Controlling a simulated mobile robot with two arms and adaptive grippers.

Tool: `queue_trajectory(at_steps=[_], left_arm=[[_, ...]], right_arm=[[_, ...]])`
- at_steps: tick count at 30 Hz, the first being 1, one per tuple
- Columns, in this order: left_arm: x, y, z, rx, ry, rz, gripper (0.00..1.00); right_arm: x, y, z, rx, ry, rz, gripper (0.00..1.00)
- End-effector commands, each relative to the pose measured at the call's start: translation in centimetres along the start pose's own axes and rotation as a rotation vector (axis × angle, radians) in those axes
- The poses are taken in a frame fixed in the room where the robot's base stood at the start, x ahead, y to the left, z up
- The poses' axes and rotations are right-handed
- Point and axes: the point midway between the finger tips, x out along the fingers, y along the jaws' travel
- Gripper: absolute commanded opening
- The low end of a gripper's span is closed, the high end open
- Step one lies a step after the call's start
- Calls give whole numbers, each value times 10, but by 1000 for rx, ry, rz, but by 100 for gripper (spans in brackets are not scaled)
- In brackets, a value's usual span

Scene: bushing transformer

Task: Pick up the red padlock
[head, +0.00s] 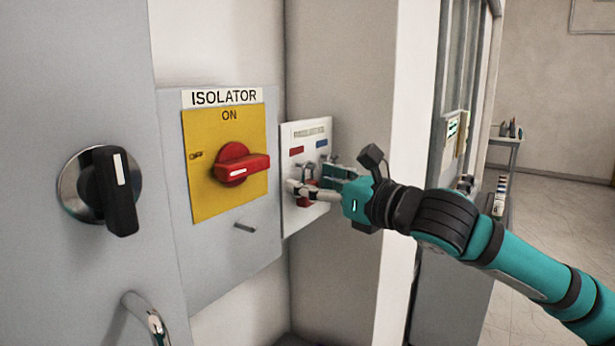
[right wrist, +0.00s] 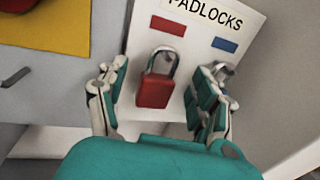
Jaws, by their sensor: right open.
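The red padlock (right wrist: 154,92) hangs by its silver shackle on the white padlock board, below a red label. In the right wrist view it sits between the fingers of my right gripper (right wrist: 160,102), which is open with one finger on each side of it. I see a gap between the padlock and the right-hand finger; contact with the left-hand finger cannot be told. In the head view the red padlock (head: 307,197) is partly hidden behind my right gripper (head: 312,190). My left gripper is not in view.
The white padlock board (head: 293,220) also has a blue label (right wrist: 224,44) with a shackle below it, mostly hidden by my finger. Left of the board are the yellow isolator plate with its red handle (head: 240,164), a metal peg (head: 245,228) and a black knob (head: 110,190). A wall edge stands close right.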

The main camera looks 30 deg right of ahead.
Motion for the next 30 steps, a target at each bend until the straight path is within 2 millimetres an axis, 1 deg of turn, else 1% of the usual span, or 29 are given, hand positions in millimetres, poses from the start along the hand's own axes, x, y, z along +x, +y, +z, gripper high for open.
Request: queue_trajectory(at_steps=[6,7,18,21,30], left_arm=[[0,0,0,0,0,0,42],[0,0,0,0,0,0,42],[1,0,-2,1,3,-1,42],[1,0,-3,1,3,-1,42],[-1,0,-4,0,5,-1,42]], right_arm=[[0,0,-1,0,0,0,67],[0,0,-1,0,0,0,64],[0,0,-1,0,0,0,16],[0,0,0,0,-1,0,5],[0,0,1,-1,-1,0,4]])
